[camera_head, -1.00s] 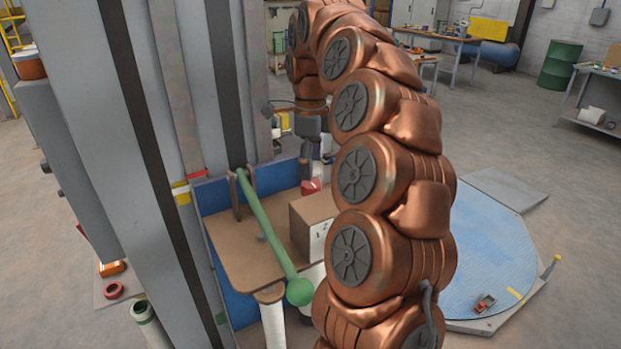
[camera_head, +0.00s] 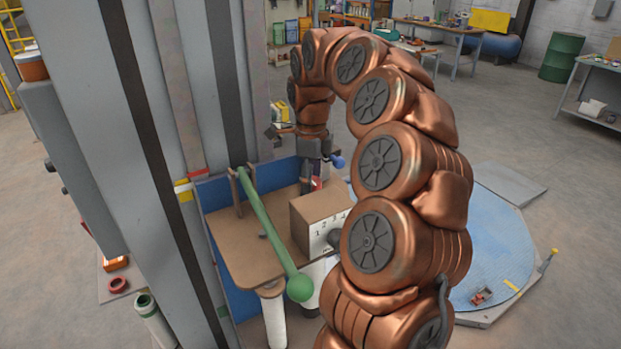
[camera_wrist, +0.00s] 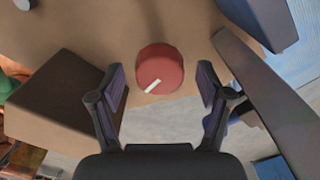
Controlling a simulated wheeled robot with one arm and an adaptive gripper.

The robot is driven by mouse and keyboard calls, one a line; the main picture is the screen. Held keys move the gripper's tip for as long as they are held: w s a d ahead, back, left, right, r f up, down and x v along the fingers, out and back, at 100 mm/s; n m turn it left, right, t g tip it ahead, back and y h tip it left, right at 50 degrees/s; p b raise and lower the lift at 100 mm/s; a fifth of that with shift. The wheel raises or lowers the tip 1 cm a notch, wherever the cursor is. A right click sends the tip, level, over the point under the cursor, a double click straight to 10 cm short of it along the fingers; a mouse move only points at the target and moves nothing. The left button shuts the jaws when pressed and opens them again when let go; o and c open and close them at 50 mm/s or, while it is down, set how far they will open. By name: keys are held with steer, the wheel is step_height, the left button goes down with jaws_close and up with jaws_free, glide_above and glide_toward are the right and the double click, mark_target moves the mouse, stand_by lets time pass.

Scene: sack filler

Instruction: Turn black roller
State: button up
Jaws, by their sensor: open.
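My gripper (camera_wrist: 161,88) is open and empty in the wrist view, its two dark fingers spread above a red knob (camera_wrist: 160,70) with a white mark. The knob lies between and just beyond the fingertips; I see no contact. In the head view my gripper (camera_head: 311,178) is small, above the far end of the brown panel, and its fingers are hard to make out. I cannot identify a black roller with certainty. A dark round part (camera_head: 334,238) shows beside the numbered box in the head view, partly hidden by my arm.
The tan numbered box (camera_head: 318,216) stands on the brown panel (camera_head: 245,262); a brown box (camera_wrist: 55,100) is left in the wrist view. A green lever (camera_head: 268,230) slants across the panel. A blue ball (camera_head: 338,162) is right of my gripper. Grey columns (camera_head: 150,120) stand left.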

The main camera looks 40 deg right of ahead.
steer(key=c, duration=1.2)
steer(key=shift+o, duration=0.2)
